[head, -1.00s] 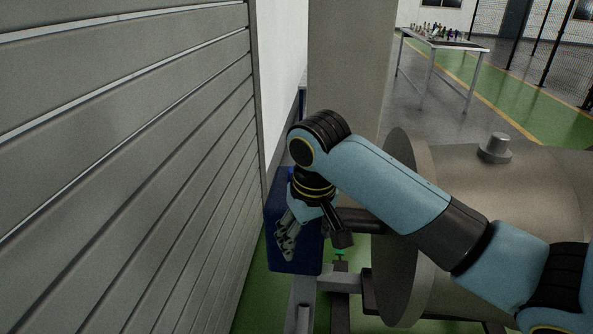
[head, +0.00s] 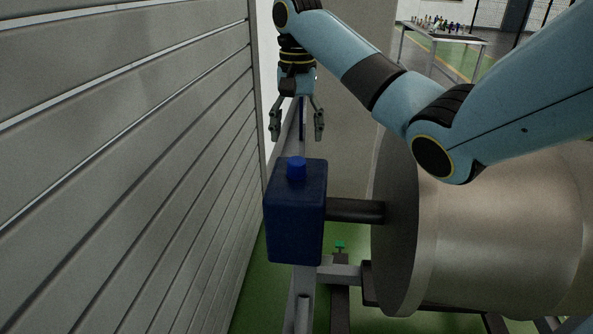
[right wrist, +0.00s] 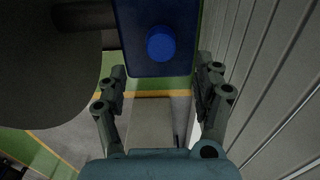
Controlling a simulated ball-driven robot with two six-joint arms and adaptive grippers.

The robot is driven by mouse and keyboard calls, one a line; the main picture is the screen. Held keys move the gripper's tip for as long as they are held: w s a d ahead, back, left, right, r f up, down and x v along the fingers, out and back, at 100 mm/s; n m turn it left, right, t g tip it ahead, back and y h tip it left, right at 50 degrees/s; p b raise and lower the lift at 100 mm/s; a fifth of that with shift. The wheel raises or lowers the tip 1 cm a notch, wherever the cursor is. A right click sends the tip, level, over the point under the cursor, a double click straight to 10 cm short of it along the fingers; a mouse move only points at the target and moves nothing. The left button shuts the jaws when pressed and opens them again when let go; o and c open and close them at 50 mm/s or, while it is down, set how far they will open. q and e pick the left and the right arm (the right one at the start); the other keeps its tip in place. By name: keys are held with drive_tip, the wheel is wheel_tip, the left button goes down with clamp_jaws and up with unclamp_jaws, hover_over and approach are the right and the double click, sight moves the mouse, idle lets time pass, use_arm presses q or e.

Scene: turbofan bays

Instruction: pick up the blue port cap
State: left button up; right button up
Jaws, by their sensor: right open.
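The blue port cap (head: 296,168) sits on top of a dark blue box (head: 296,222) in the head view. In the right wrist view the cap (right wrist: 161,44) is a round blue disc on the box's face (right wrist: 133,50), just beyond the fingertips. My right gripper (head: 297,136) is open and empty, fingers pointing down, above and a little behind the cap in the head view. Its two fingers also show in the right wrist view (right wrist: 163,82), spread apart, with nothing between them touched. My left gripper is not in view.
A slatted grey wall (head: 120,170) stands close on the left of the box. A large metal cylinder (head: 500,230) is on the right, joined to the box by a dark pipe (head: 355,210). A table (head: 445,36) with small items stands far back.

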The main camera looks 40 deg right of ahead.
sight(296, 159)
wheel_tip(296, 159, down, 8)
drive_tip(key=shift+w+f+p, duration=0.1)
drive_tip(key=shift+f+p, duration=0.1)
drive_tip(key=shift+p, duration=0.65)
drive_tip(key=c, duration=1)
drive_tip(key=shift+r, duration=0.15)
